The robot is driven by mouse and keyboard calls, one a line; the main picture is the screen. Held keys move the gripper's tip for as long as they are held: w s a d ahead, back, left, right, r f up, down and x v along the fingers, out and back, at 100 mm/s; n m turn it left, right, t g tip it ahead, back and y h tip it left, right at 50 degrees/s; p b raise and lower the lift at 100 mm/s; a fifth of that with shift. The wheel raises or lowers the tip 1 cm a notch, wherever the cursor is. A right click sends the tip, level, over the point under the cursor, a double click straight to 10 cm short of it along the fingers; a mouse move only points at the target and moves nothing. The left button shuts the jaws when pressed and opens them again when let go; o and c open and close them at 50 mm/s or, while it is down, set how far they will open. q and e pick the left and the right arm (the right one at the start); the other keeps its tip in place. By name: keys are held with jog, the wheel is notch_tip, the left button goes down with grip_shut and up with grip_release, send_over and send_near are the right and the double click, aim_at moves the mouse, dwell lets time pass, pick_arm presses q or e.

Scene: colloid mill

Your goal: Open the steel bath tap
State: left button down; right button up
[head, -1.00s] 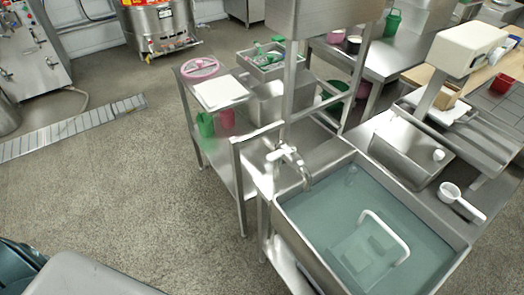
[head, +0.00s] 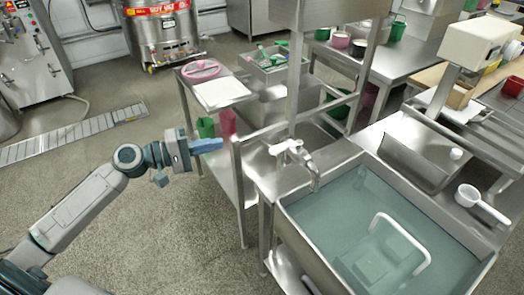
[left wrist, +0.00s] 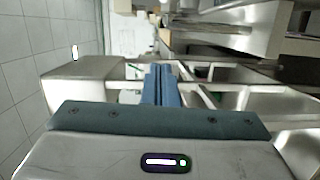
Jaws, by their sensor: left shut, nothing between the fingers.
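My left gripper (head: 219,145) is shut and empty. In the head view it is left of the tap, apart from it, by the front leg of the steel stand. In the left wrist view its blue fingers (left wrist: 162,85) are closed together. The tap cannot be made out in that view. My right gripper is not in view.
A white-handled item (head: 400,235) sits in the bath. A white scoop (head: 482,204) lies on the right ledge. Green (head: 206,127) and red (head: 227,122) cups are close to my left gripper. A steel post (head: 299,75) rises behind the tap. The floor at left is open.

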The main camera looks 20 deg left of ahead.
aim_at(279, 148)
pick_arm(q)
jog(key=shift+s+d+r+g+h, duration=0.15)
jog(key=shift+s+d+r+h, duration=0.2)
jog(key=shift+r, duration=0.25)
jog(key=shift+s+d+r+g+h, duration=0.15)
jog(key=shift+s+d+r+h, duration=0.1)
jog(key=shift+s+d+r, duration=0.3)
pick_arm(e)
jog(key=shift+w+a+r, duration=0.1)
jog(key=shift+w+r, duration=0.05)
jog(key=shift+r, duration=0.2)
pick_arm(q)
jog(key=shift+w, duration=0.2)
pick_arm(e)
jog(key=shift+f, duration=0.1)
